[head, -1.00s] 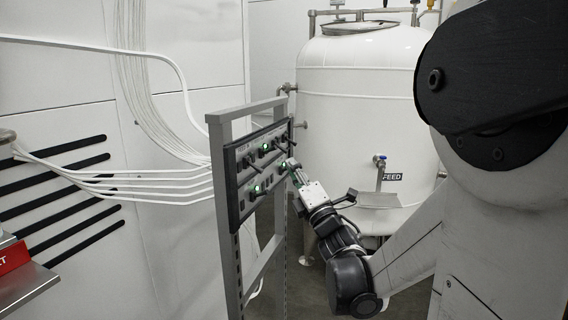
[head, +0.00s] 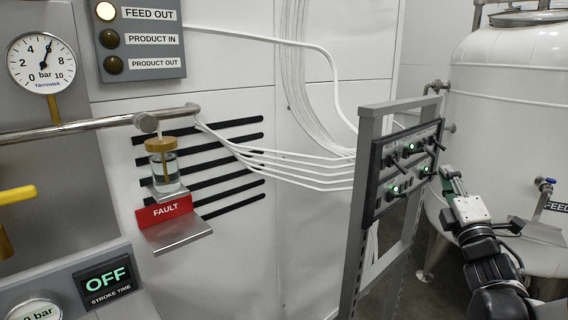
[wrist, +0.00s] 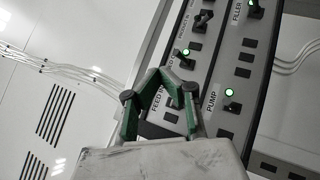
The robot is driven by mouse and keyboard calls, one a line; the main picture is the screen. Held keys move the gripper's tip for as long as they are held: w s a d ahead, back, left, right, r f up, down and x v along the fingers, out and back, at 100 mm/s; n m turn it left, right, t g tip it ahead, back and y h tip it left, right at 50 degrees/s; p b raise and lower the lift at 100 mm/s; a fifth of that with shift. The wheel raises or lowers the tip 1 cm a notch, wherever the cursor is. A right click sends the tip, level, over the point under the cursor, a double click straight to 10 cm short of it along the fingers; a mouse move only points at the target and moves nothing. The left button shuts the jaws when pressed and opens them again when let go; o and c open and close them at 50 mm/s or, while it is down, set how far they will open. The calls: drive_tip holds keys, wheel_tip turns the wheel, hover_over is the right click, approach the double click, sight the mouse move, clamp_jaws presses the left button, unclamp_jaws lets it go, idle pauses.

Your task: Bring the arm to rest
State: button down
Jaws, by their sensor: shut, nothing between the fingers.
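My gripper (head: 447,174) is at the right edge of the switch panel (head: 378,187) in the head view, its arm reaching in from the lower right. In the wrist view my gripper (wrist: 162,72) has its green-lined fingers drawn together at the tips, with nothing between them. Behind the fingers is the panel (wrist: 224,75), with labels PUMP and FILLER, toggle switches and lit green lamps. I cannot tell whether the fingertips touch the panel.
The panel sits on a grey frame (head: 360,200). A white tank (head: 510,90) stands behind my arm at right. At left are a gauge (head: 41,63), a red FAULT sign (head: 164,211), an indicator box (head: 140,40) and an OFF display (head: 108,281).

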drive_tip(key=s+a+f+m+g+y+p, duration=0.1)
drive_tip(key=s+a+f+m+g, duration=0.6)
drive_tip(key=s+a+m+g, duration=0.1)
drive_tip(key=s+a+f+m+g+y+p, duration=0.2)
drive_tip(key=s+a+f+m+g, duration=0.5)
drive_tip(key=s+a+m, duration=0.4)
drive_tip(key=shift+s+a+f+g+p, duration=0.2)
drive_tip(key=shift+s+a+g+p, duration=0.15)
drive_tip(key=shift+s+a, duration=0.55)
